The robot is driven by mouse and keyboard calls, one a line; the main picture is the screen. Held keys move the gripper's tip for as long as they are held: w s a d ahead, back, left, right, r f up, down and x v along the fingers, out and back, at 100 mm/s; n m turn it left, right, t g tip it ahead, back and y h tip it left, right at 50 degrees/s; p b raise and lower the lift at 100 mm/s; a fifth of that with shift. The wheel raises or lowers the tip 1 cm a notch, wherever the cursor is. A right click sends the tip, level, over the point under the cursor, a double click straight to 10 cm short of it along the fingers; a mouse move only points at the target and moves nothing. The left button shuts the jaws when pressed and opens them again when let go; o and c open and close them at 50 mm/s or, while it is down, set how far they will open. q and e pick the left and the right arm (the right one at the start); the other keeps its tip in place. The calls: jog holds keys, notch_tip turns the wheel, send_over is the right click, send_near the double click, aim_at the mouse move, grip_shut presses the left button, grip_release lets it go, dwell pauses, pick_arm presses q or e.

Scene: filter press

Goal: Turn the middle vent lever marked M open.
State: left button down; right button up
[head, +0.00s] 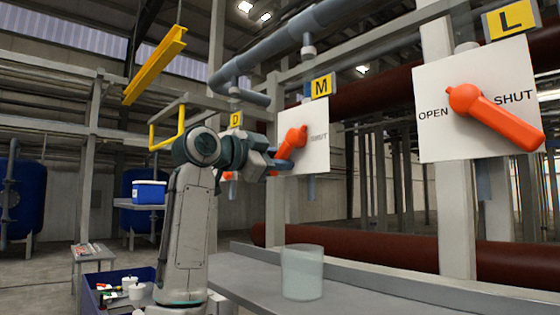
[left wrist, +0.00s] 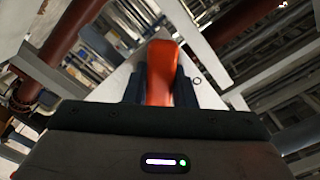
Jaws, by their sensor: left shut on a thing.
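The middle vent lever marked M (head: 297,139) is orange and sits on a white plate (head: 317,154) under a yellow M sign (head: 322,86). SHUT shows at the plate's right; the left part is hidden behind my gripper. The lever's handle slants down and left from its hub. My left gripper (head: 285,163) is at the handle's lower end. In the left wrist view the orange handle (left wrist: 161,72) stands between the two dark fingers (left wrist: 160,85), which are shut on it. My right gripper is not in view.
Lever L (head: 497,118) on a nearer plate at right points towards SHUT. A D sign (head: 236,119) and its lever are behind my left arm. A translucent container (head: 302,272) stands on the grey bench (head: 250,282). A yellow beam (head: 155,65) hangs upper left.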

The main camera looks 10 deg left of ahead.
pick_arm(q)
jog(key=c, duration=1.2)
grip_release()
jog(key=shift+s, duration=0.15)
jog(key=b+v, duration=0.5)
jog(key=v, duration=0.6)
